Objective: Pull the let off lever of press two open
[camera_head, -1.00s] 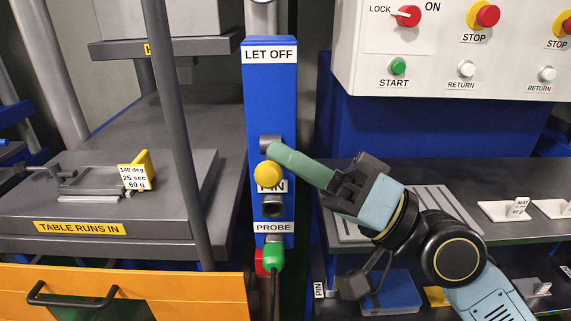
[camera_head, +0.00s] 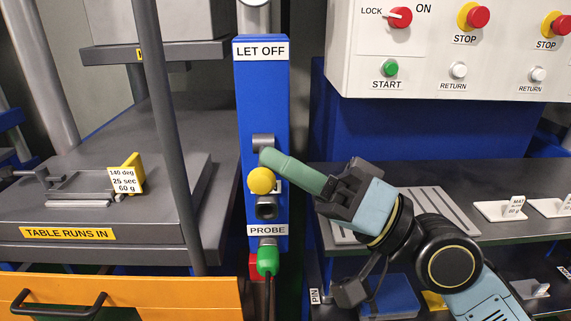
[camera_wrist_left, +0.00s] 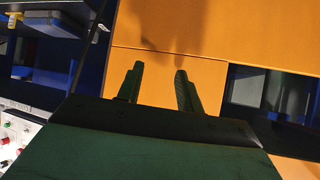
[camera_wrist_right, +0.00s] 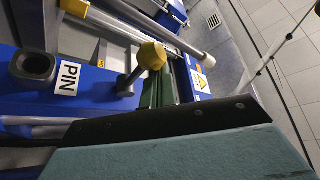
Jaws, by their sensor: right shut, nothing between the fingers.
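The let off lever shows as a round yellow knob (camera_head: 261,180) in front of the blue LET OFF column (camera_head: 262,105), below a grey boss (camera_head: 263,142). The knob covers part of the PIN label. My right gripper (camera_head: 268,157) is shut and empty, its green fingertips just above the knob. In the right wrist view the yellow knob (camera_wrist_right: 152,54) sits on a grey stem, with the green fingers (camera_wrist_right: 160,88) close beside it; contact cannot be told. My left gripper (camera_wrist_left: 158,88) is open and empty, facing an orange panel; it is out of the head view.
A green probe plug (camera_head: 267,261) with a cable hangs below the PROBE label. The control box (camera_head: 440,60) stands at upper right, the grey press table (camera_head: 120,225) at left. An orange drawer front (camera_head: 150,295) lies at lower left.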

